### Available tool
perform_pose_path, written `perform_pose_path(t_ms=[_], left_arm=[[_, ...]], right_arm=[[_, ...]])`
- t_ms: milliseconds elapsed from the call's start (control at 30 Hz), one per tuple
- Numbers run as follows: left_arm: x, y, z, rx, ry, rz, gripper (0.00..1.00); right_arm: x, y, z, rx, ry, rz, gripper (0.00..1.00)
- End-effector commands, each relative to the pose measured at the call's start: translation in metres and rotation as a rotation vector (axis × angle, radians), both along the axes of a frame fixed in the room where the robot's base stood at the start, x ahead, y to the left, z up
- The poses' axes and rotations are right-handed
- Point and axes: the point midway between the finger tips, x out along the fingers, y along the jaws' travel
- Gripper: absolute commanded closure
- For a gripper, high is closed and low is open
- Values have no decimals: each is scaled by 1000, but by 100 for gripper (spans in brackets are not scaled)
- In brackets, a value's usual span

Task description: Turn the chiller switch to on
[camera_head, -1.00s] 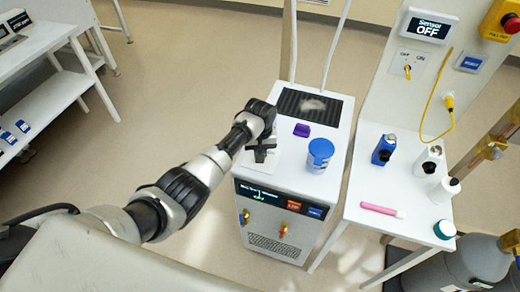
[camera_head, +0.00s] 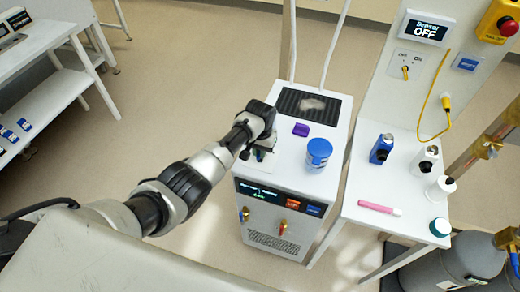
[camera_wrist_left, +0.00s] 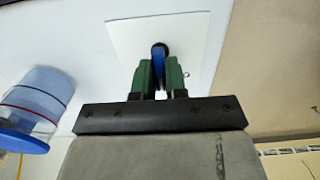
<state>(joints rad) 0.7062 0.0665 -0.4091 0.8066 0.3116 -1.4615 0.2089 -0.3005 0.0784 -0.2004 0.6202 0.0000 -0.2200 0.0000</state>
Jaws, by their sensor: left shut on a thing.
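The chiller (camera_head: 325,192) is a white cabinet with a dark front panel. Its switch (camera_wrist_left: 159,55) shows in the left wrist view as a blue lever with a dark round end, on a white square plate (camera_wrist_left: 190,35). My left gripper (camera_wrist_left: 160,75) is shut on the lever, with one green finger on each side. In the head view my left gripper (camera_head: 262,151) is over the left part of the chiller top, and my wrist and fingers mostly hide the switch there. Any on/off marking is not visible. My right gripper is not in view.
A blue-lidded jar (camera_head: 318,153), a purple block (camera_head: 301,129) and a dark grille (camera_head: 311,105) are on the chiller top. The side table (camera_head: 385,225) at right holds small bottles and a pink stick (camera_head: 377,207). A sensor display (camera_head: 426,29) reads OFF.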

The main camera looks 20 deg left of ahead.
Motion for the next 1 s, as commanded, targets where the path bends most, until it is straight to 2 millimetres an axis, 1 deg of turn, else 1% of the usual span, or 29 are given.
perform_pose_path(t_ms=[233,267,400,667,767,867,1000], left_arm=[[1,0,1,0,-4,1,100],[1,0,1,0,-4,1,84],[1,0,1,0,-3,1,63],[1,0,1,0,-2,1,62],[1,0,6,0,-2,1,62],[1,0,19,-1,-4,1,62],[2,0,46,-1,-7,1,62]], right_arm=[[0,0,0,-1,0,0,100],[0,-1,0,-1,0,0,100],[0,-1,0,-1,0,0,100],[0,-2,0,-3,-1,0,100],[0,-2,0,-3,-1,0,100],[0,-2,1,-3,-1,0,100],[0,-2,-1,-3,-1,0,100]])
